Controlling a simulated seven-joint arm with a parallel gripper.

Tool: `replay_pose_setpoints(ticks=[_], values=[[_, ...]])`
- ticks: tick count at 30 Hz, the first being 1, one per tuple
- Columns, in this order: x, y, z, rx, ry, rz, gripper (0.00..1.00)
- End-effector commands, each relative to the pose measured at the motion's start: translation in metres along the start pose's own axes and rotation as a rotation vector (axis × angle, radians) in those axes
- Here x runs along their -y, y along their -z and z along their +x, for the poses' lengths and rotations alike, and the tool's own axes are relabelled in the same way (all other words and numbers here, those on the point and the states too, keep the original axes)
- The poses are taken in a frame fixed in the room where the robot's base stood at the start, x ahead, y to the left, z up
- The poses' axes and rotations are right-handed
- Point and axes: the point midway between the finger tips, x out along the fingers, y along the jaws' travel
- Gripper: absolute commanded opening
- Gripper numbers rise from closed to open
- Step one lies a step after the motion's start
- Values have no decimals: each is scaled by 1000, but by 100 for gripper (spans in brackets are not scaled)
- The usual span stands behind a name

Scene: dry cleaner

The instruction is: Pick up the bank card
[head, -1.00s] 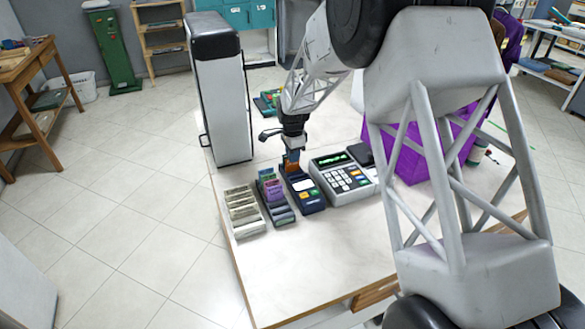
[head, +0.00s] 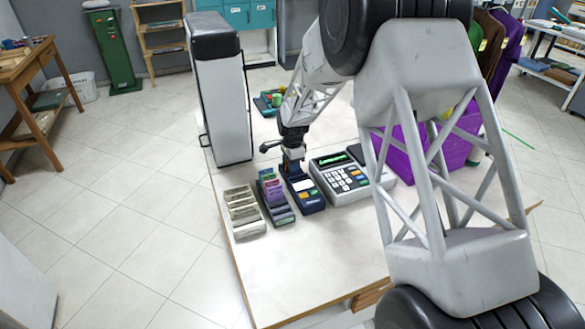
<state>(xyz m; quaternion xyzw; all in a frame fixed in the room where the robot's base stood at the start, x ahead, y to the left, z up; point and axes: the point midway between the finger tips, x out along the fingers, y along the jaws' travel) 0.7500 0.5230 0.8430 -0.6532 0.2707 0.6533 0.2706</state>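My gripper (head: 292,158) points down at the far end of a dark blue card terminal (head: 307,197) on the white counter. A small dark bluish piece shows at the fingertips, too small to tell whether it is a finger or a card. I cannot make out the bank card for certain. The fingers are too small and dark to tell whether they are open or shut, or whether they touch the terminal.
A tray of purple and greenish slips (head: 272,192) and a tray of beige slips (head: 243,211) stand left of the terminal. A grey keypad machine (head: 345,180) stands close on the right. A tall white unit (head: 222,95) stands behind left. The front counter (head: 300,262) is clear.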

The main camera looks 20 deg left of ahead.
Motion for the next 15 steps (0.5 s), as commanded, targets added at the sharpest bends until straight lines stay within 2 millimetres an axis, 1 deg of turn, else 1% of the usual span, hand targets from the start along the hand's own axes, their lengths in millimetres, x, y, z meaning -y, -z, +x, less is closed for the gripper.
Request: replay_pose_setpoints(ticks=[1, 4, 15], values=[[0, 0, 0, 0, 0, 0, 16], [0, 0, 0, 0, 0, 0, 0], [0, 0, -1, 0, 0, 0, 0]])
